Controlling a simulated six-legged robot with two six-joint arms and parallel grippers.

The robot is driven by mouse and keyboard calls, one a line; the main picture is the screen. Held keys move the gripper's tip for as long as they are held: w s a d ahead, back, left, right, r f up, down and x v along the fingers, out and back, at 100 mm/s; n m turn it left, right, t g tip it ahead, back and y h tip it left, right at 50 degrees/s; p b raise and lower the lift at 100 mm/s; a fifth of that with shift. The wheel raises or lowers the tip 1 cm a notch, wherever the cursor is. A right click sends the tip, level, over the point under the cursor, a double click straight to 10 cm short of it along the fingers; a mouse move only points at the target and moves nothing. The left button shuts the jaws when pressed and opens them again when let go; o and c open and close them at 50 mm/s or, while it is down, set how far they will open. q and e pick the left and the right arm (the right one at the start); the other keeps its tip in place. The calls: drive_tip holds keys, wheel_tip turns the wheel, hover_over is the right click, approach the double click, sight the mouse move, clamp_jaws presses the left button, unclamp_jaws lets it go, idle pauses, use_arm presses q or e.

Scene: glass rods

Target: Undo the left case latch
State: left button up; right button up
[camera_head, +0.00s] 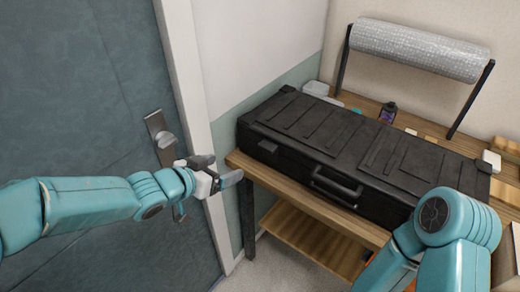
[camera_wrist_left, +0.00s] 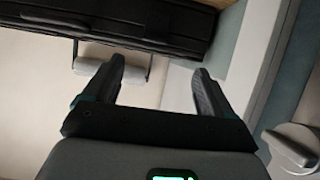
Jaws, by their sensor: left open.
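A closed black case (camera_head: 330,140) lies on the wooden workbench, its front side with the carry handle (camera_head: 335,186) facing me. A small dark latch (camera_head: 268,147) shows on the left part of its front; its exact position, fastened or not, is too dark to tell. My left gripper (camera_head: 222,172) is open and empty, left of the case's front left corner and apart from it. In the left wrist view the two fingers (camera_wrist_left: 158,72) are spread with nothing between them, and the black case (camera_wrist_left: 130,22) fills the top. My right arm covers the case's front right; its gripper is out of frame.
The wooden bench (camera_head: 258,173) has an edge just right of my left gripper. A door with a metal handle (camera_head: 163,137) stands close behind my left wrist. A bubble-wrap roll (camera_head: 415,50) and a small dark bottle (camera_head: 388,112) are behind the case.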

use_arm(q)
drive_tip(key=r+b, duration=0.1)
drive_tip(key=r, duration=0.1)
approach(266, 147)
drive_tip(key=x, duration=0.7)
drive_tip(key=shift+f, duration=0.1)
drive_tip(key=c, duration=1.5)
